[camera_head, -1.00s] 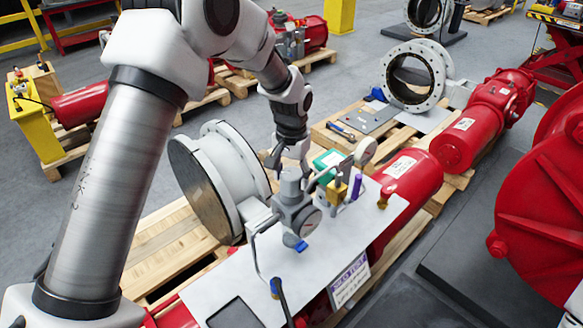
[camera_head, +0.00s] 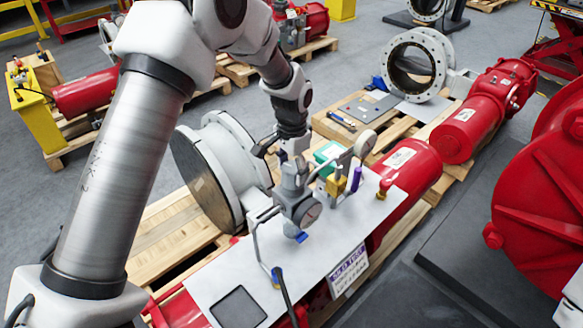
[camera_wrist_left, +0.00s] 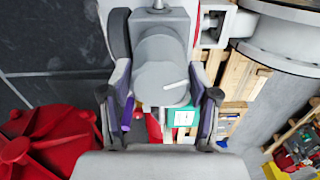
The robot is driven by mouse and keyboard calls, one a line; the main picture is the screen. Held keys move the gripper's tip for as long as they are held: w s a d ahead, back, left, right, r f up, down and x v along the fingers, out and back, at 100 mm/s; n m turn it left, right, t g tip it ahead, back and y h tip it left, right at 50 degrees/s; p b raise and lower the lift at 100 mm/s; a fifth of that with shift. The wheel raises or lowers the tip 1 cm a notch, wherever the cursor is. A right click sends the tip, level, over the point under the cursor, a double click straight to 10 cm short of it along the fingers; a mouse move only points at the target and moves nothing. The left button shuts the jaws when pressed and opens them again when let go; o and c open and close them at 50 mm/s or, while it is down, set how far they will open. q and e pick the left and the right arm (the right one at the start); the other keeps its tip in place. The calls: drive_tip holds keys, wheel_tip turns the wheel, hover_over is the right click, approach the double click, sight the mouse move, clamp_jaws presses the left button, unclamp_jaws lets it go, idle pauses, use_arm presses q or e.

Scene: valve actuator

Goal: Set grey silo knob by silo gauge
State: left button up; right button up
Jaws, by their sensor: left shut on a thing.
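The grey silo knob (camera_head: 294,178) stands upright on top of the grey regulator body on the white panel (camera_head: 222,280). It also shows in the left wrist view, with a thin white mark on its round top (camera_wrist_left: 162,82). My left gripper (camera_head: 290,158) comes down on the knob from above and is shut on it. In the left wrist view the two fingers (camera_wrist_left: 160,100) sit on either side of it. A round gauge (camera_head: 307,211) faces the front of the regulator body. Its needle is too small to read. My right gripper is not in view.
A second gauge (camera_head: 364,143), a yellow fitting (camera_head: 335,186) and a purple part (camera_head: 356,179) stand close right of the knob. A teal-framed device (camera_head: 327,152) lies behind. A large grey flange (camera_head: 207,178) stands left. A "SILO TEST" sign (camera_head: 349,268) hangs at the panel's front.

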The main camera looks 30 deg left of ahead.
sight(293, 166)
use_arm(q)
drive_tip(key=shift+s+f, duration=0.1)
drive_tip(key=shift+f, duration=0.1)
drive_tip(key=o, duration=1.2)
drive_tip(key=shift+c, duration=0.2)
drive_tip(key=shift+w, duration=0.2)
wheel_tip(293, 166, up, 12)
